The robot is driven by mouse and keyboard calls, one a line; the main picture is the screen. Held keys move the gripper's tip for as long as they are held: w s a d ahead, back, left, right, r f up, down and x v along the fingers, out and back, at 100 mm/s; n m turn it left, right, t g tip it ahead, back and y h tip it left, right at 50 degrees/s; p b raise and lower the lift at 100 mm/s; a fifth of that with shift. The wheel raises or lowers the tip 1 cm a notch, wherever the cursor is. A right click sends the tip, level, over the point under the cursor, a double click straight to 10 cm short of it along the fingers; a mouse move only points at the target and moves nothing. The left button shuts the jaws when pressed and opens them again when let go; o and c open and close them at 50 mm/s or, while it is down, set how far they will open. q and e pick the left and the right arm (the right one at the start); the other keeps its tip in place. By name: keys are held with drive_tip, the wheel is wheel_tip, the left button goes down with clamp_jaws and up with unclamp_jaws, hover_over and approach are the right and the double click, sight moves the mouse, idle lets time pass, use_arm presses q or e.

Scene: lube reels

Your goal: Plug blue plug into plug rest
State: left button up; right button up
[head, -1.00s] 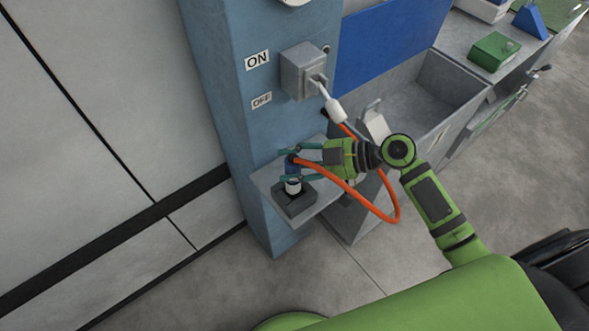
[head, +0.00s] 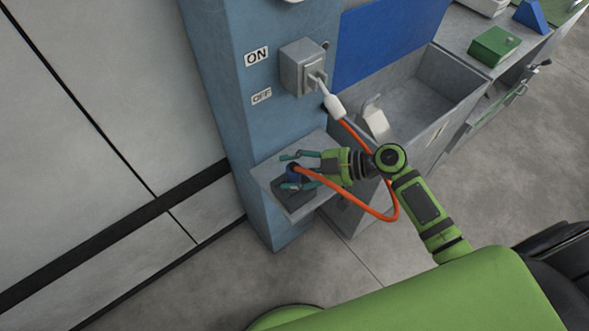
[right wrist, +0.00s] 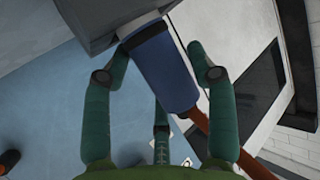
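The blue plug (head: 293,174) sits upright in the dark grey plug rest (head: 297,201) on the small shelf. My right gripper (head: 287,171) is open around the plug, with fingers on either side. In the right wrist view, the blue plug (right wrist: 163,70) stands between the spread fingers (right wrist: 158,73), with gaps beside it, and its far end meets the grey plug rest (right wrist: 98,18). My left gripper is not in view.
The shelf (head: 318,203) juts from a blue column (head: 230,110). A grey trough (head: 425,95) stands to the right. Floor in front is clear.

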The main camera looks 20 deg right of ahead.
drive_tip(key=shift+d+r, duration=0.1)
drive_tip(key=shift+r, duration=0.05)
drive_tip(key=b+v, duration=0.3)
drive_tip(key=v, duration=0.8)
drive_tip(key=shift+s+d+r+b, duration=0.2)
drive_tip(key=shift+d+b, duration=0.1)
drive_tip(key=shift+b, duration=0.05)
